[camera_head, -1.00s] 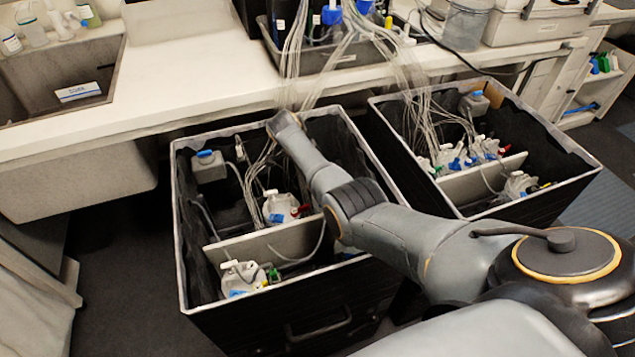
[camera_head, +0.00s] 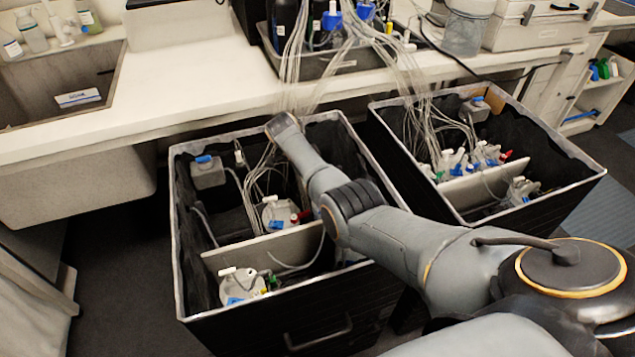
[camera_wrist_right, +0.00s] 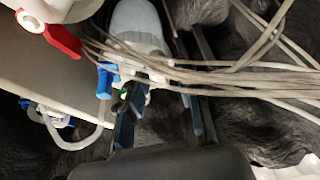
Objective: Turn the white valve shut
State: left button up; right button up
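White valve handles show in the left black bin (camera_head: 178,235) in the head view: one (camera_head: 271,193) tops the middle bottle beside red and blue ones, another (camera_head: 228,271) tops the front bottle. I cannot tell which one the task means. My right arm reaches down into this bin, its gripper hidden behind the arm. In the right wrist view the right gripper (camera_wrist_right: 158,108) has its fingers apart. A pale bottle (camera_wrist_right: 138,22) with blue and green fittings lies beyond and partly between them; contact is unclear. A red valve handle (camera_wrist_right: 50,34) shows at upper left. My left gripper is out of view.
Thin pale tubes (camera_wrist_right: 215,75) cross just beyond the fingers. A light divider (camera_head: 265,248) splits the left bin. A second black bin (camera_head: 535,208) with similar bottles stands to the right. The white bench (camera_head: 190,85) runs behind.

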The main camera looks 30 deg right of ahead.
jog(key=shift+a+r, duration=0.1)
jog(key=shift+r, duration=0.05)
jog(key=v, duration=0.7)
jog(key=shift+r, duration=0.3)
jog(key=shift+w+a, duration=0.1)
